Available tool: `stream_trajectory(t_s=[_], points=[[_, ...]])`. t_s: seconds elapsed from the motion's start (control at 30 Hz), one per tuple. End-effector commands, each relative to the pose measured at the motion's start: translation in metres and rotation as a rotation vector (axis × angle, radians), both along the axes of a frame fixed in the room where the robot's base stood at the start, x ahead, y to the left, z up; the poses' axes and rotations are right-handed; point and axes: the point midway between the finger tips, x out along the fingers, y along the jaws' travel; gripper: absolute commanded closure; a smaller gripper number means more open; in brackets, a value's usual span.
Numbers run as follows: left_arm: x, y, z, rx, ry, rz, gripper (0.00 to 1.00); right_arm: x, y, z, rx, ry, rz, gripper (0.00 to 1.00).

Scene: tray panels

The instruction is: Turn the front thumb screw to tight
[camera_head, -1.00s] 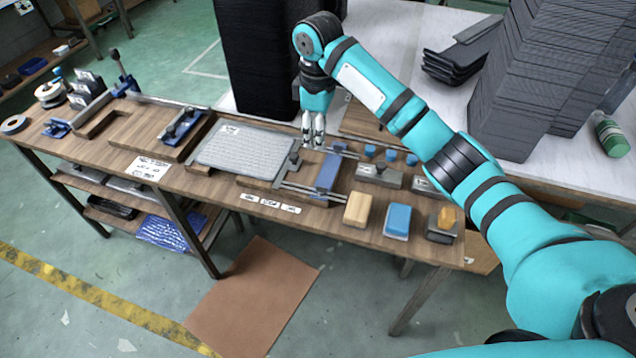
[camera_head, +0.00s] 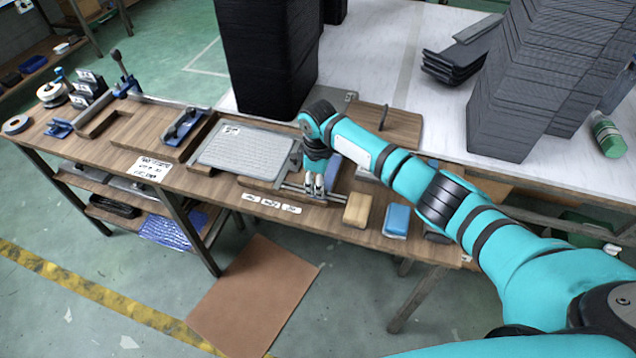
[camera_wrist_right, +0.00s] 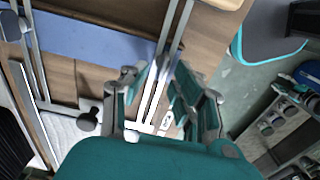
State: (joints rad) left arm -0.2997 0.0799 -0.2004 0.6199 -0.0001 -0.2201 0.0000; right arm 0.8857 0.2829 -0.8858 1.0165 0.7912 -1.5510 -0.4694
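The clamp fixture with a blue bar (camera_wrist_right: 95,42) lies across two pairs of metal rails; in the head view its bar (camera_head: 333,172) is partly covered by my arm. The front rails (camera_wrist_right: 178,30) run under my right gripper (camera_wrist_right: 161,70), whose fingers are apart. The gripper also shows low over the front rails in the head view (camera_head: 317,190). I cannot make out the front thumb screw; the bar's front end is partly behind the fingertips. A dark knob (camera_wrist_right: 12,25) shows at the bar's far end, and a grey round knob (camera_wrist_right: 88,122) stands left of the fingers. My left gripper is not visible.
A grey textured plate (camera_head: 243,150) lies left of the fixture. A tan block (camera_head: 358,210) and a blue block (camera_head: 397,221) sit close to its right. White labels (camera_head: 270,203) line the bench's front edge. Tall black stacks (camera_head: 265,60) stand behind.

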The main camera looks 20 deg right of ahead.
Motion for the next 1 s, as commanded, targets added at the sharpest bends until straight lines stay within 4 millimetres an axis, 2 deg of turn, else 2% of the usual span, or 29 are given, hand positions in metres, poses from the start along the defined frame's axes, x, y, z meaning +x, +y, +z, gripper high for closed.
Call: stream_trajectory(t_s=[0.3, 0.5, 0.53, 1.0], points=[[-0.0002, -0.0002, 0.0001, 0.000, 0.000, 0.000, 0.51, -0.0002, 0.0002, -0.0032, -0.001, 0.001, 0.001, 0.72], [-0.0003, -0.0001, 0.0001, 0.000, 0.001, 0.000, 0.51, -0.0003, 0.0002, -0.0030, 0.000, 0.000, 0.001, 0.98], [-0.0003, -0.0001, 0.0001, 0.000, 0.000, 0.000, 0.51, -0.0003, 0.0002, -0.0029, 0.000, 0.000, 0.001, 1.00], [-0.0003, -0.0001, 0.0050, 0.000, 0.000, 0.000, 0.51, -0.0002, 0.0006, -0.0014, 0.001, 0.001, -0.031, 1.00]])
